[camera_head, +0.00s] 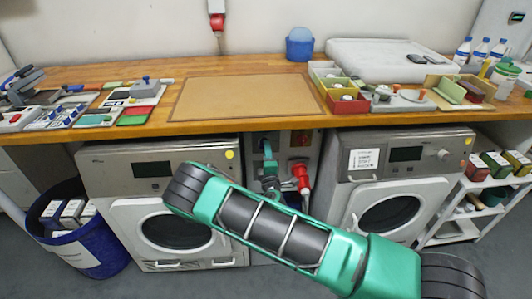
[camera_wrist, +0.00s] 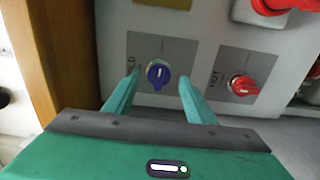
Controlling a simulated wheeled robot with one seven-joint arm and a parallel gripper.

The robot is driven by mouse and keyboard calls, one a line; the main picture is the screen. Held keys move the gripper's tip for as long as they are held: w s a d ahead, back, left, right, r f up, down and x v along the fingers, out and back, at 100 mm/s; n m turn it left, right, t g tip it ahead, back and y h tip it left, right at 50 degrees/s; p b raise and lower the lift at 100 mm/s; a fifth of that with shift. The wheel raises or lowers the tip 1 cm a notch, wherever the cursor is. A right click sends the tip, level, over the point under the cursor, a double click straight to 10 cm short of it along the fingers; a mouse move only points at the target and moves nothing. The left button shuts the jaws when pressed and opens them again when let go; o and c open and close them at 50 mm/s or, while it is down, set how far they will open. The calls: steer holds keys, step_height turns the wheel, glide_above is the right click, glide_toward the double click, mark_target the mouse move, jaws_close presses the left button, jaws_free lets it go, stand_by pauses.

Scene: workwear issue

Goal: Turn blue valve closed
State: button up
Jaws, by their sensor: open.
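The blue valve (camera_wrist: 158,74) is a round blue knob on a grey plate in the wrist view. A pale mark on it runs about up and down in that picture. My gripper (camera_wrist: 159,81) is open, with one teal finger on each side of the blue valve. I cannot tell whether the fingers touch it. In the head view my gripper (camera_head: 268,154) is at the panel between the two washers, and the blue valve is hidden there.
A red knob (camera_wrist: 243,86) marked HOT sits beside the blue valve. Washers stand left (camera_head: 112,172) and right (camera_head: 345,190). The wooden worktop (camera_head: 245,98) lies above, cluttered at both ends.

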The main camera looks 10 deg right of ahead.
steer(key=s, duration=0.8)
steer(key=shift+s+a, duration=0.35)
